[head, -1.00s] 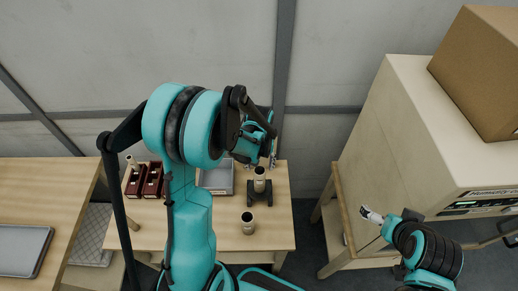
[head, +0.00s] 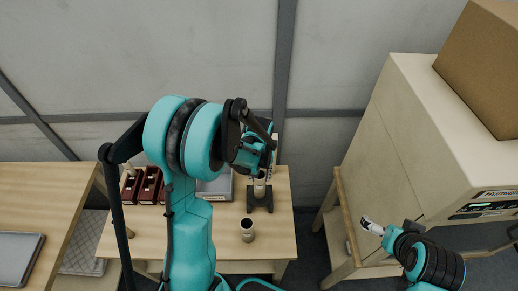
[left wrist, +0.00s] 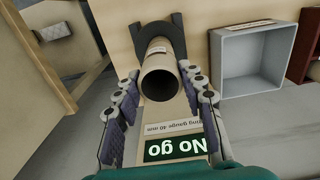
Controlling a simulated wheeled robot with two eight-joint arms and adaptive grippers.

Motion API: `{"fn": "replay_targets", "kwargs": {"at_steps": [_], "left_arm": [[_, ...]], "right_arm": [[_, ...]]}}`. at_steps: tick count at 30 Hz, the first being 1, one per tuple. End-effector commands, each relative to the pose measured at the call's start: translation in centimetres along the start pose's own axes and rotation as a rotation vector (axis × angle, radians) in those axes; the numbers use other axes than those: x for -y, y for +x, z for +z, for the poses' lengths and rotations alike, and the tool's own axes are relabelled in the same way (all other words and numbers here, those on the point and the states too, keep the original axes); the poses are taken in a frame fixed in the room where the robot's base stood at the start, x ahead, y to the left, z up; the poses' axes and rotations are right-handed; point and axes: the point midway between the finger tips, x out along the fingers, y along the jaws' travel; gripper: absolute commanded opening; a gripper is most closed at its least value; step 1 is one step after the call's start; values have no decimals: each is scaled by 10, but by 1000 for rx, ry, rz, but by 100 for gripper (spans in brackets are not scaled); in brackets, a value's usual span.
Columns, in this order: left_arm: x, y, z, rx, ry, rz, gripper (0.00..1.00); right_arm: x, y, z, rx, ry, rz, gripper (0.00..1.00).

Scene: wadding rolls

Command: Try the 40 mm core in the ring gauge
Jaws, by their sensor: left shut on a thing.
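A pale tube-shaped core (head: 260,189) is upright at the dark ring gauge (head: 259,203) on the table. My left gripper (head: 268,170) is at the core's upper end. In the left wrist view, my left gripper (left wrist: 158,95) has its two fingers on either side of the open-ended core (left wrist: 160,60) and is shut on it. The dark gauge (left wrist: 138,40) shows behind the core. I cannot tell how far the core is in the ring. Labels read "Ring gauge 40 mm" (left wrist: 172,128) and "No go" (left wrist: 177,147). My right gripper (head: 372,226) is off to the right, its fingers too small to judge.
Another core (head: 247,228) stands on the table in front of the gauge. A grey tray (head: 215,189) and dark red bins (head: 146,187) are to the left. A large cream cabinet (head: 400,140) stands at the right. The table's front right is clear.

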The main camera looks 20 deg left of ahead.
Motion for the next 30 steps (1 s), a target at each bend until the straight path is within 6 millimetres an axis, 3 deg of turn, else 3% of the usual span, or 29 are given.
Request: {"fn": "replay_targets", "kwargs": {"at_steps": [10,30], "left_arm": [[0,-2,0,0,0,0,23],[0,-37,0,0,0,0,23]], "right_arm": [[0,-1,-1,0,0,0,100],[0,-21,-15,0,0,0,100]]}}
